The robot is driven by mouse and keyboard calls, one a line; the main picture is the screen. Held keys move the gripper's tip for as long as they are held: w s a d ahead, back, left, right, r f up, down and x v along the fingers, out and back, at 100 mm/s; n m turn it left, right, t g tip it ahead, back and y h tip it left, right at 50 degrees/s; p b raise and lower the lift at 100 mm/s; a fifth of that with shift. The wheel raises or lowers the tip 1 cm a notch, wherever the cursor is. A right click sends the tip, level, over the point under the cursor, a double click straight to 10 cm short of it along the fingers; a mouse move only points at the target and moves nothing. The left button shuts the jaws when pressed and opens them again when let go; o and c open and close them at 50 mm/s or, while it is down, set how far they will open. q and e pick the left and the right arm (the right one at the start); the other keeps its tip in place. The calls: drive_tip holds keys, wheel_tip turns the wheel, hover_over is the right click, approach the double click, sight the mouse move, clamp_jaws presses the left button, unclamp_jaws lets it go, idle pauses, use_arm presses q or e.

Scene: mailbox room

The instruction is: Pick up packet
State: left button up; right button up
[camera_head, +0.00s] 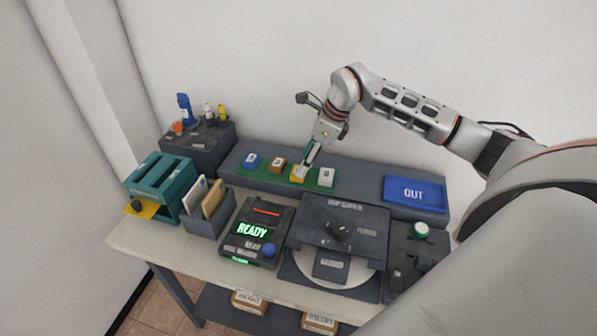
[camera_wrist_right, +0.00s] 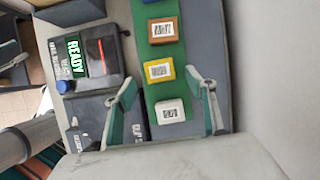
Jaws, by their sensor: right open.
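A row of small packets lies on a green mat (camera_head: 270,173) on the raised back shelf: blue (camera_head: 251,160), brown (camera_head: 277,166), yellow (camera_head: 297,174) and white (camera_head: 326,177). My right gripper (camera_head: 307,163) is over the mat near the yellow and white packets. In the right wrist view its open fingers (camera_wrist_right: 168,88) appear on either side of the mat. The yellow packet (camera_wrist_right: 159,70) shows just beyond the fingertips and the white packet (camera_wrist_right: 170,111) between the fingers. The gripper holds nothing. My left gripper is not in view.
A blue OUT tray (camera_head: 414,193) lies right of the mat. At left are a teal rack (camera_head: 162,183), an envelope holder (camera_head: 209,212) and a dark box with bottles (camera_head: 197,138).

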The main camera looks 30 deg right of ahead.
drive_tip(key=x, duration=0.3)
drive_tip(key=shift+w+a+f+p, duration=0.15)
drive_tip(key=shift+a+p, duration=0.05)
drive_tip(key=shift+p, duration=0.15)
drive_tip(key=shift+f, duration=0.2)
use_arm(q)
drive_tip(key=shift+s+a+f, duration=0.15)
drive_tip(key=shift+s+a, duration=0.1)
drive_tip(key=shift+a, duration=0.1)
use_arm(e)
drive_tip(key=c, duration=1.2)
drive_tip(key=shift+r, duration=0.1)
